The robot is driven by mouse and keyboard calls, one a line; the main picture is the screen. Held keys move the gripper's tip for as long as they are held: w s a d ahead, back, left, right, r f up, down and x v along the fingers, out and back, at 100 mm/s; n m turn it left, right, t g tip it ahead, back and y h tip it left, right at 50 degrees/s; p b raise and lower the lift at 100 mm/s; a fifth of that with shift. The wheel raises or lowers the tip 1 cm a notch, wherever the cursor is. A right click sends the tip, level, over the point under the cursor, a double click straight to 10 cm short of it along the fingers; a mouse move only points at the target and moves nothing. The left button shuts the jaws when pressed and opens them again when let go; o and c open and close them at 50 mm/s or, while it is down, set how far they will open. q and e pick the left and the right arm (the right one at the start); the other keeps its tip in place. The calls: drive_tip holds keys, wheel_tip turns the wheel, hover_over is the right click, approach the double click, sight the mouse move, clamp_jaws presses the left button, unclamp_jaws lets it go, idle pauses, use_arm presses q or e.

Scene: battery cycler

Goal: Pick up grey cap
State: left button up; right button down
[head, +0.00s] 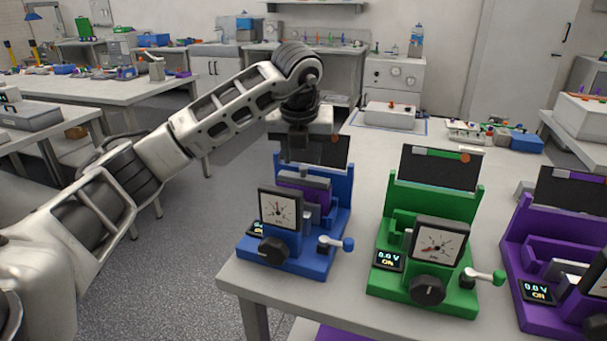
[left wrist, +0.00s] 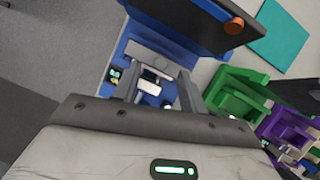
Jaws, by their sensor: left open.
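A blue cycler (head: 300,225) with a dial gauge, a black knob and a blue-tipped lever stands at the table's front left. My left gripper (head: 302,160) is above its back part, pointing down. In the left wrist view the two grey fingers (left wrist: 157,82) are apart, with nothing clearly held between them. A grey piece (left wrist: 148,54), possibly the grey cap, lies on the blue cycler just beyond the fingers. A small pale part (left wrist: 149,78) shows in the gap. In the head view the gauge and gripper partly hide this area, so contact cannot be told.
A green cycler (head: 427,295) and a purple cycler (head: 535,315) stand to the right, each with an upright dark panel. A dark panel (left wrist: 190,22) also rises close to the left gripper. The table behind the cyclers has some bare room.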

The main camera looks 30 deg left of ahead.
sight(303, 167)
use_arm(q)
drive_tip(key=x, duration=0.3)
drive_tip(key=shift+w+f, duration=0.1)
drive_tip(key=shift+f, duration=0.05)
clamp_jaws()
